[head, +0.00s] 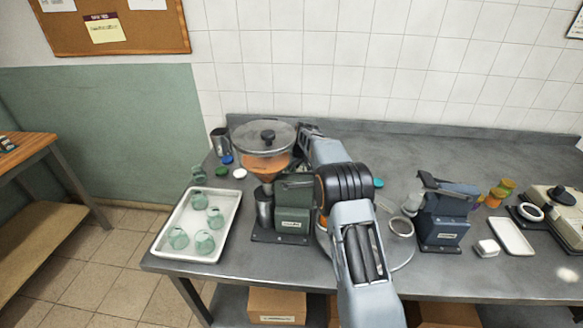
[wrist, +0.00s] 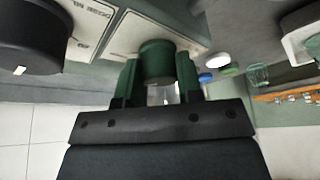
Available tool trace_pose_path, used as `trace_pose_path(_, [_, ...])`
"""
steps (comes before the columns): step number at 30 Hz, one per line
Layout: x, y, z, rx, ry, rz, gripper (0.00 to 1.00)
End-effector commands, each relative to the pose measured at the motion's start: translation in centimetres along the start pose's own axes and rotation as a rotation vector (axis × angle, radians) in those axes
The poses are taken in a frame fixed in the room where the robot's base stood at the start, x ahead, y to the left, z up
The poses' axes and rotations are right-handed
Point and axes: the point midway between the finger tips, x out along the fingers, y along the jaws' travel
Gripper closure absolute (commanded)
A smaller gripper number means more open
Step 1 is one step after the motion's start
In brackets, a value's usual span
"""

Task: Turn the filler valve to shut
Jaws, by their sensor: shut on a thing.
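The filler has a clear hopper (head: 258,150) with orange contents and a dark lid knob, above a green body (head: 291,218). In the wrist view, my gripper (wrist: 158,92) is shut on a green round knob (wrist: 157,60), which I take for the filler valve, with one finger on each side. The knob stands out from a pale panel (wrist: 135,35). Its turned position cannot be told.
A white tray (head: 163,244) with several glass jars stands at the left of the bench. Coloured lids (head: 239,174) lie behind it. A blue machine (head: 443,215) and a small white tray (head: 511,236) are at the right. The back right bench is clear.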

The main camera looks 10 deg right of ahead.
Motion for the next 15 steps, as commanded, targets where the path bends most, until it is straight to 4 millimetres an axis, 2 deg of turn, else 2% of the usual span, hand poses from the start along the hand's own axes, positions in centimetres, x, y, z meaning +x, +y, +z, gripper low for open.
trace_pose_path(15, [-0.26,0.04,-0.16,-0.453,0.001,-0.188,0.90])
